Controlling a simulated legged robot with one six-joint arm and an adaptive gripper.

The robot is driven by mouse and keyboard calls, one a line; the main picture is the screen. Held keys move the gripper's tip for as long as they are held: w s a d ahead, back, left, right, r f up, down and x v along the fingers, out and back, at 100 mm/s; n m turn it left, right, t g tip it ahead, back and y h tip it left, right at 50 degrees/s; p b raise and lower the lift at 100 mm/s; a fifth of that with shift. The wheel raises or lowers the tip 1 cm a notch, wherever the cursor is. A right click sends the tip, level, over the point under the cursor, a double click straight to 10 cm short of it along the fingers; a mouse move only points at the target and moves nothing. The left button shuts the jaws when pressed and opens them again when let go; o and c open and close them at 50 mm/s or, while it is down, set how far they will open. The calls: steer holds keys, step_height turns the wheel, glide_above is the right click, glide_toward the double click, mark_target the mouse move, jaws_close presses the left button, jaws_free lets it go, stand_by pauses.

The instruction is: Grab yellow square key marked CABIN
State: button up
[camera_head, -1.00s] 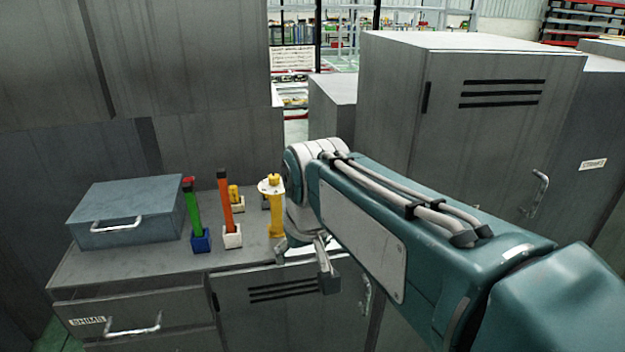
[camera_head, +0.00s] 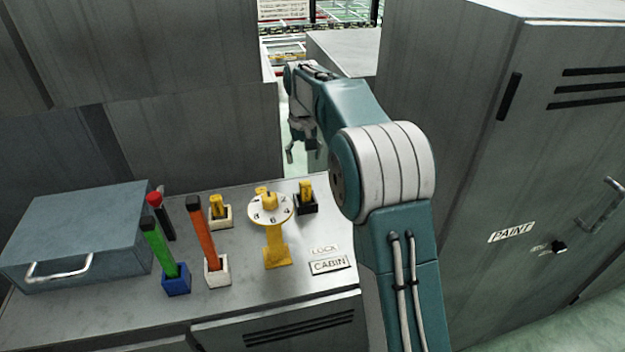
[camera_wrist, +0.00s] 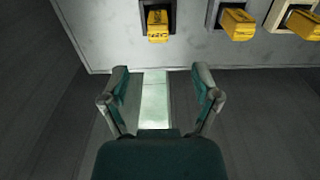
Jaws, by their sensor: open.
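Three yellow keys stand in small holders at the back of the bench: one in a black holder (camera_head: 306,192), one partly hidden behind the numbered dial (camera_head: 263,190), one in a white holder (camera_head: 218,207). They also show along the top of the wrist view: the black-holder key (camera_wrist: 158,26), the middle key (camera_wrist: 238,23) and the cream-holder key (camera_wrist: 303,25). Their markings are too small to read. My gripper (camera_head: 303,152) is open and empty, just behind the bench's back right corner. In the wrist view its spread fingers (camera_wrist: 161,72) are apart from the keys.
A yellow stand (camera_head: 277,240) carries the dial. A CABIN plate (camera_head: 329,265) lies right of it. Green (camera_head: 158,245) and orange (camera_head: 203,235) sticks stand in holders beside a grey-blue box (camera_head: 75,240). A grey cabinet (camera_head: 500,130) stands right, with a gap between it and the bench.

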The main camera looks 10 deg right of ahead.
mark_target(305, 182)
steer(key=shift+w+d+f, duration=0.1)
steer(key=shift+w+f, duration=0.2)
steer(key=shift+w, duration=0.1)
steer(key=shift+f, duration=0.35)
step_height(305, 182, down, 4)
steer(key=shift+s+r, duration=0.1)
step_height(305, 182, down, 6)
steer(key=shift+s+f, duration=0.1)
jaws_close()
